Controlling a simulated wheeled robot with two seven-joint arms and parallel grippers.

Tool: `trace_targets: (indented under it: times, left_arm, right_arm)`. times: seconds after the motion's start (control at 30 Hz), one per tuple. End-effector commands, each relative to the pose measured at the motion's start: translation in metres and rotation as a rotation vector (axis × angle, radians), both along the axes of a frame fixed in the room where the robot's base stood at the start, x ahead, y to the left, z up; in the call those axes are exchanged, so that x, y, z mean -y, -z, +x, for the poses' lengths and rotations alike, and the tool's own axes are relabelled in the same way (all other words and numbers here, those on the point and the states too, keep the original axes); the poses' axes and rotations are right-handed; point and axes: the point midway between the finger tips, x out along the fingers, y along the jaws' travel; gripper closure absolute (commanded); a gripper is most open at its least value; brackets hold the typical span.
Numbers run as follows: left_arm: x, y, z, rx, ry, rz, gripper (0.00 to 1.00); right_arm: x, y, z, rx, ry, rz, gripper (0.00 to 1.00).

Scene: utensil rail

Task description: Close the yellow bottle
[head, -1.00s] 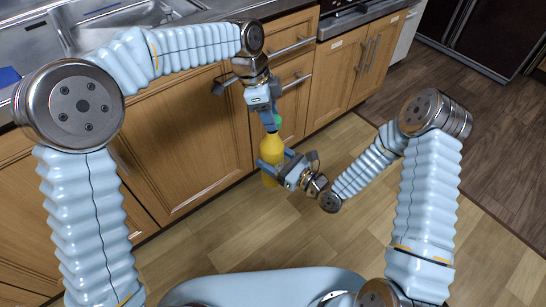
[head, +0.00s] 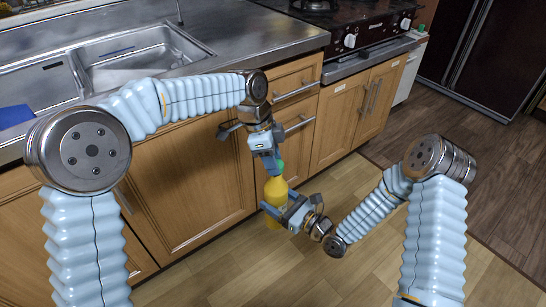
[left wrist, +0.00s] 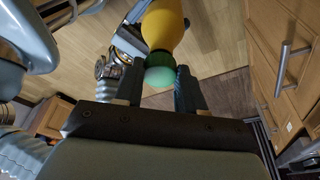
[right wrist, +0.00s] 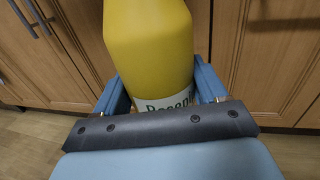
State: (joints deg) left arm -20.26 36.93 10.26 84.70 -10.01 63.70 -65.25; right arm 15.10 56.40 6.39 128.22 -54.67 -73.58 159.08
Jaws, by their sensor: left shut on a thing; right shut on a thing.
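The yellow bottle (head: 275,191) is held upright in the air in front of the wooden cabinets; it also shows in the left wrist view (left wrist: 163,27) and fills the middle of the right wrist view (right wrist: 150,45). My right gripper (head: 276,212) is shut on its lower body, around the white label (right wrist: 165,103). A green cap (left wrist: 160,72) is at the bottle's top, between the fingers of my left gripper (head: 273,165). The left gripper comes from above and is shut on the cap. The cap appears to touch the bottle's neck; whether it is screwed tight cannot be told.
Wooden cabinets (head: 185,150) with metal handles stand close behind the bottle. Above them are a metal counter with a sink (head: 140,55) and a dark stove (head: 350,30). The wooden floor (head: 330,265) below is clear.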

Motion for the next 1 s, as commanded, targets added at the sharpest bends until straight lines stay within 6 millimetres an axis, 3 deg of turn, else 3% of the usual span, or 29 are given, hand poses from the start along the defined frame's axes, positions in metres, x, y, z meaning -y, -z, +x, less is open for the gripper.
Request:
trace_targets:
  times: [0.17,1.0]
  left_arm:
    - [0.0,0.009,0.0,0.0,0.0,0.0,0.89]
    - [0.0,0.016,0.0,0.0,-0.001,0.0,0.89]
  right_arm:
    - [0.0,-0.001,0.0,0.001,0.0,0.001,0.83]
    - [0.0,-0.001,0.0,0.001,0.0,0.001,0.83]
